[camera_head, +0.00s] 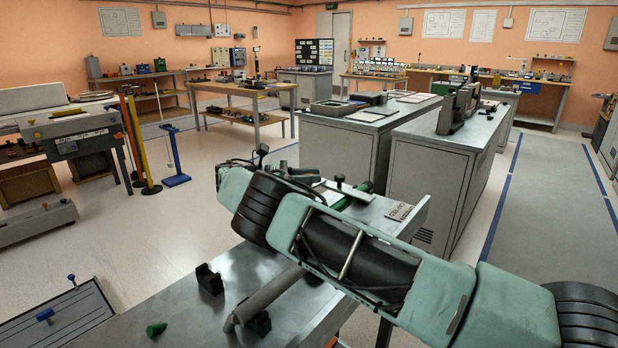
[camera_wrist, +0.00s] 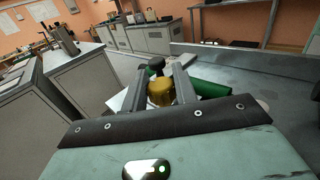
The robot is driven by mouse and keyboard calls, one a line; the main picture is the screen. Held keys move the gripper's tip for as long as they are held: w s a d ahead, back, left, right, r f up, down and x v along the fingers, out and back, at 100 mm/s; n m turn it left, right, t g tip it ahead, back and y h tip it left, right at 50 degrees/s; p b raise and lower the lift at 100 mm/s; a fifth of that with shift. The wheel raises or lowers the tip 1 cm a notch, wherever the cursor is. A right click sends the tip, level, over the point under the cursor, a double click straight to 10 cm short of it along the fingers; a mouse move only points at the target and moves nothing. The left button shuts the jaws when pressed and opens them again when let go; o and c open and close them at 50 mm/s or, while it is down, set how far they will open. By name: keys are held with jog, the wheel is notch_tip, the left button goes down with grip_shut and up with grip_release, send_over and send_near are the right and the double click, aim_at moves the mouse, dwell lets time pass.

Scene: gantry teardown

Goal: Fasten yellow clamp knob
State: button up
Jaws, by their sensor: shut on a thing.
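In the wrist view the yellow clamp knob (camera_wrist: 160,93) sits between the two grey fingers of my gripper (camera_wrist: 158,88). My gripper is shut on it. A dark round knob or cap (camera_wrist: 156,63) shows just beyond the fingers. A green cylinder (camera_wrist: 214,90) lies right beside the right finger. In the head view my arm covers the yellow knob and my fingertips. Part of a green cylinder (camera_head: 351,195) shows behind my arm, on the grey bench. How tight the knob sits cannot be told.
On the near metal bench (camera_head: 180,305), a grey cylinder (camera_head: 268,295) leans on a black block, near another black block (camera_head: 209,279) and a small green cone (camera_head: 157,329). Grey cabinets (camera_head: 430,180) stand behind my arm. Open floor (camera_head: 180,220) lies to the left.

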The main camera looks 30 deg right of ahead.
jog(key=o, duration=1)
jog(key=shift+c, duration=0.2)
jog(key=shift+r, duration=0.1)
notch_tip(320, 180, up, 10)
jog(key=shift+f+p, duration=0.1)
jog(key=shift+p, duration=0.2)
